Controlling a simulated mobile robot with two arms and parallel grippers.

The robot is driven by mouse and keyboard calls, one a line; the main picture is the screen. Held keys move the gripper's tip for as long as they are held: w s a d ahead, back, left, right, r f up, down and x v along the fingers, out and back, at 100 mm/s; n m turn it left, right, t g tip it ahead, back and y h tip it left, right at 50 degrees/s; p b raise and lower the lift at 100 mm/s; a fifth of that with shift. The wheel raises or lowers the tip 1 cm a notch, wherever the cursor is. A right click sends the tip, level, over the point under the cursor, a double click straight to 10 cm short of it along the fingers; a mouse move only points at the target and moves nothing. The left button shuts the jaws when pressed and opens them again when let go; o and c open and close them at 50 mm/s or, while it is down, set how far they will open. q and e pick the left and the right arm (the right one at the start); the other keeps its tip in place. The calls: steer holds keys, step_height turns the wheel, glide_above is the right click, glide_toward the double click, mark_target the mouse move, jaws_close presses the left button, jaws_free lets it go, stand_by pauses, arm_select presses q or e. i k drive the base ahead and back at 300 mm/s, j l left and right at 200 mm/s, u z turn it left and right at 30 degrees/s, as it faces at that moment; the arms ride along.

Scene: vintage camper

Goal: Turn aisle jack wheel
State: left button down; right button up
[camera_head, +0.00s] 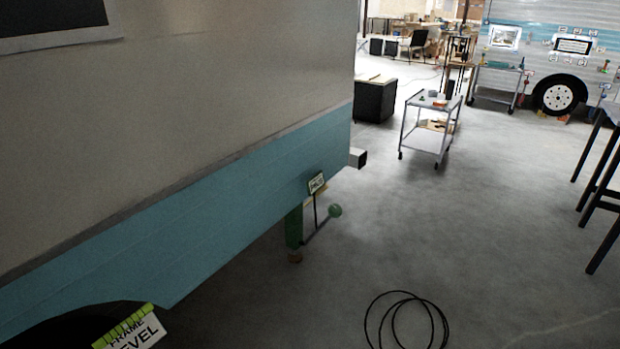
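The jack (294,228) is a green upright post under the lower right end of the camper's blue skirt. A thin dark crank rod runs beside it, with a round green knob (335,211) at its upper right end. A small tag (316,183) hangs on the skirt just above the jack. The jack's foot is on or close to the floor. No full wheel shape can be made out on the jack at this distance. Neither of my grippers is in view.
The camper's side (180,120) fills the left. A coiled black cable (405,320) lies on the floor in front. A "frame level" sign (135,330) is at lower left. A white cart (432,125) stands farther back, dark table legs (600,190) at right. The middle floor is open.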

mark_target(335, 211)
steer(key=i+l+u, duration=0.1)
steer(key=l, duration=0.25)
steer(key=i+l+u, duration=0.15)
steer(key=l, duration=0.2)
steer(key=i+l+u, duration=0.1)
steer(key=l, duration=0.3)
steer(key=i+l+u, duration=0.1)
steer(key=l, duration=0.25)
steer(key=u, duration=0.25)
steer(key=i+l+u, duration=0.25)
steer(key=u, duration=0.2)
steer(key=i+l+u, duration=0.25)
steer(key=u, duration=0.2)
steer(key=l, duration=0.1)
